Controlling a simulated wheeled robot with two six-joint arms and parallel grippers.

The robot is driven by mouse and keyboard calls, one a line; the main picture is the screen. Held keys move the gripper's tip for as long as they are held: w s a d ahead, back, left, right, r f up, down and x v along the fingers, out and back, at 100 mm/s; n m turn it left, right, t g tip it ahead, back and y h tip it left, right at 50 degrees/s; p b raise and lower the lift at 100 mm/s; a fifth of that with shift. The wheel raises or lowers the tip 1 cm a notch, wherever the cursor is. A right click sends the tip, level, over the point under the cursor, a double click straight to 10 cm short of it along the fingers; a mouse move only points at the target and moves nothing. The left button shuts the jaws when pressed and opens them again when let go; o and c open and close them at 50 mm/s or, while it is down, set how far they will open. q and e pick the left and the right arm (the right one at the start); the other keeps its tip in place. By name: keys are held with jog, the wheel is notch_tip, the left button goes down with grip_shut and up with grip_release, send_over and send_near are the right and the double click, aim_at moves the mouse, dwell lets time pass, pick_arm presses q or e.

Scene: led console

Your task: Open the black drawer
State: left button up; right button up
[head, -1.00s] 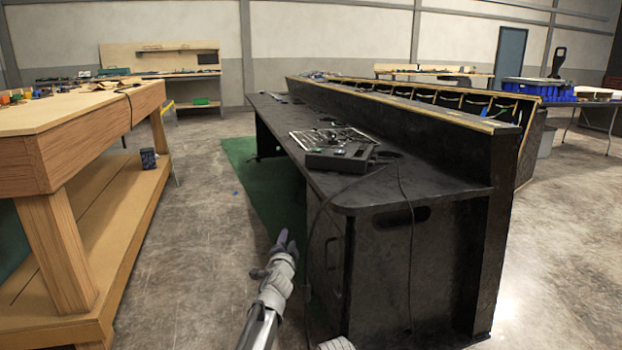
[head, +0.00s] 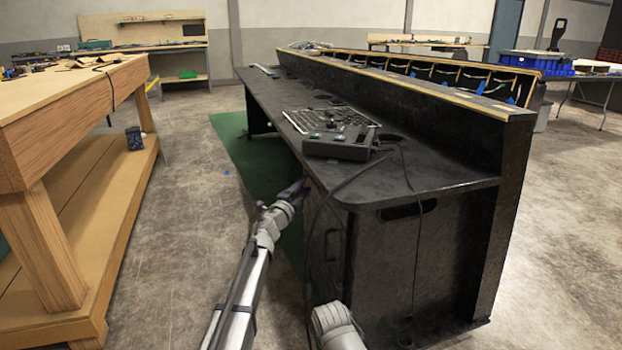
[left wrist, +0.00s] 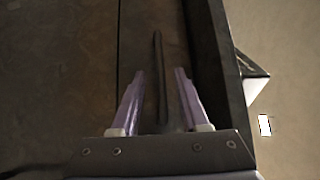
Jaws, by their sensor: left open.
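The black drawer front (head: 322,225) is on the left-facing side of the black console, below its top, with a dark upright handle (head: 332,245). My left gripper (head: 294,192) is open beside the console's front edge, up and left of that handle in the head view. In the left wrist view, its purple fingers (left wrist: 158,98) stand apart, with a thin dark bar (left wrist: 157,62), likely the handle, lined up between them. I cannot tell whether the fingers reach around it. The drawer front looks closed.
The console top (head: 400,180) overhangs close to my left gripper and holds a control box (head: 338,149) with loose cables. A wooden workbench (head: 70,130) stands at the left.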

pick_arm(q)
jog(key=x, duration=0.5)
jog(key=shift+w+p, duration=0.1)
jog(key=shift+p, duration=0.2)
grip_shut()
dwell(1.0)
